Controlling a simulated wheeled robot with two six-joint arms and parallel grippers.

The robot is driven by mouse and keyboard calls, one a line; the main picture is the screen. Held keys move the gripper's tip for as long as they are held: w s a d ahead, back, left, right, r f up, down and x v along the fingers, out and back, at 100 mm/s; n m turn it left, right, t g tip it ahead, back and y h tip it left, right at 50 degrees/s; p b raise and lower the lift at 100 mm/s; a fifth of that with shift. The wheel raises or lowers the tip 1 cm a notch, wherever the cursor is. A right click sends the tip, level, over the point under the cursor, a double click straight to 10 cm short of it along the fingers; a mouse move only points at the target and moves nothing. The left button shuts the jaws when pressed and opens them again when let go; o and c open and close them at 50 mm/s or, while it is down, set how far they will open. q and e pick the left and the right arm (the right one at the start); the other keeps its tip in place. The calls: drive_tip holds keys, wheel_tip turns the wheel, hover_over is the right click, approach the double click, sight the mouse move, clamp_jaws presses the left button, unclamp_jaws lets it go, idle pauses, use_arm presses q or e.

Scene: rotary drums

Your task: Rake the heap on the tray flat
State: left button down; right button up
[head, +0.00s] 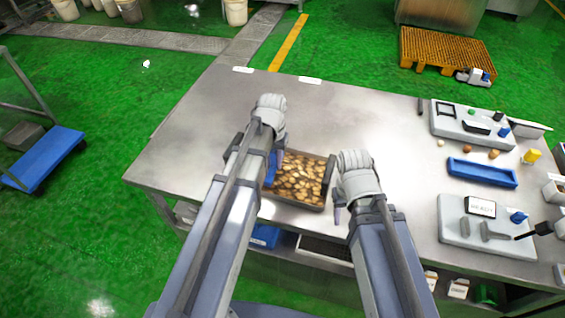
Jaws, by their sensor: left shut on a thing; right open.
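A dark rectangular tray (331,170) stands on the metal table in front of me, with a heap of brown, nut-like pieces (298,178) spread across its floor. My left gripper (275,160) is at the tray's left side, shut on a blue tool (270,170) that reaches down to the left edge of the pieces. Most of the tool is hidden by my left arm. My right gripper (340,200) is open and empty, just right of the tray's right wall. My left arm hides the tray's left side.
On the right stand a grey station (470,128) with small parts, a blue tray (482,172) and another grey station (488,228) with a labelled box. The metal table (190,130) is bare left of the tray and behind it.

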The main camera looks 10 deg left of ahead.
use_arm(q)
drive_tip(key=a, duration=0.4)
drive_tip(key=shift+w+a, duration=0.15)
hover_over(297, 178)
drive_tip(key=shift+w+a, duration=0.15)
drive_tip(key=shift+a, duration=1.8)
drive_tip(key=shift+w+a, duration=0.2)
drive_tip(key=shift+a, duration=1.75)
drive_tip(key=shift+w+a, duration=0.15)
drive_tip(key=shift+a, duration=1.8)
drive_tip(key=shift+a+r+p, duration=0.1)
drive_tip(key=shift+r+p, duration=0.85)
use_arm(e)
drive_tip(key=shift+r, duration=0.95)
use_arm(q)
wheel_tip(297, 178, up, 11)
drive_tip(key=p, duration=1.1)
use_arm(e)
wheel_tip(297, 178, up, 11)
use_arm(q)
drive_tip(key=shift+f, duration=0.1)
use_arm(e)
drive_tip(key=shift+f, duration=0.15)
use_arm(q)
wheel_tip(297, 178, down, 5)
drive_tip(key=b, duration=0.5)
use_arm(e)
wheel_tip(297, 178, down, 5)
drive_tip(key=shift+r, duration=0.1)
